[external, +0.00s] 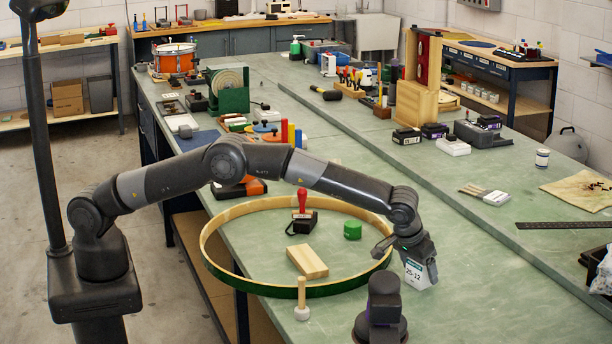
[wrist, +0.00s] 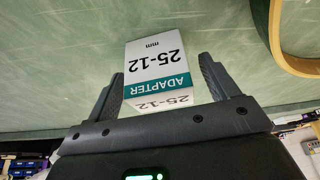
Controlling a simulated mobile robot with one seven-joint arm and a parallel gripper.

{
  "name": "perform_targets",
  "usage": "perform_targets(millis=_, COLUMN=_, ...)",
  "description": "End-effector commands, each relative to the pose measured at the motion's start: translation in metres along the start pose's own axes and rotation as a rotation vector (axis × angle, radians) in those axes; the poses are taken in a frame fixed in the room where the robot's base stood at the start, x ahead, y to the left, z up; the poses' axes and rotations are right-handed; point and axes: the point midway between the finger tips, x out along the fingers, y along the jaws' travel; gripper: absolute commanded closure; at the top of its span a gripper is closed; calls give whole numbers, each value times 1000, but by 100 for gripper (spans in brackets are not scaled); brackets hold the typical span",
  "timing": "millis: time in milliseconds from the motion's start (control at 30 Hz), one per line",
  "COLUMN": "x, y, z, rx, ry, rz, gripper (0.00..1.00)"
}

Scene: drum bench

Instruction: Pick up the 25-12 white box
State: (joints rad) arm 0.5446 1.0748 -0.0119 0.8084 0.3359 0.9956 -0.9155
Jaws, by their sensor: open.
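The 25-12 white box (external: 420,275) stands on the green bench top, at the right of the wooden hoop in the external view. In the wrist view the white box (wrist: 155,65) shows its "25-12 mm" face and a teal "ADAPTER" band. My gripper (external: 413,256) is right at the box, pointing down. In the wrist view my gripper (wrist: 161,72) is open, with one finger on each side of the box. A gap shows on the right side; contact on the left side is hard to tell. The box's lower part is partly hidden by my gripper.
A large wooden hoop (external: 228,278) lies just left of the box, holding a wood block (external: 307,262), a green cylinder (external: 352,230) and a red-handled stamp (external: 302,203). A dark purple-marked object (external: 382,310) stands close in front. The bench to the right is clear up to a black ruler (external: 562,225).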

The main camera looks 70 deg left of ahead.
Motion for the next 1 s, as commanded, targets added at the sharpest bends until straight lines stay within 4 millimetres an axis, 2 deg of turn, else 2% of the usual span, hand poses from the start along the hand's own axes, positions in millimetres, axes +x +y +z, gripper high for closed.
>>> perform_targets(millis=300, x=5, y=0, z=0, rx=-1, ry=1, rz=1, gripper=20)
perform_targets(millis=900, x=5, y=0, z=0, rx=-1, ry=1, rz=1, gripper=69)
perform_targets(millis=1000, x=5, y=0, z=0, rx=-1, ry=1, rz=1, gripper=71)
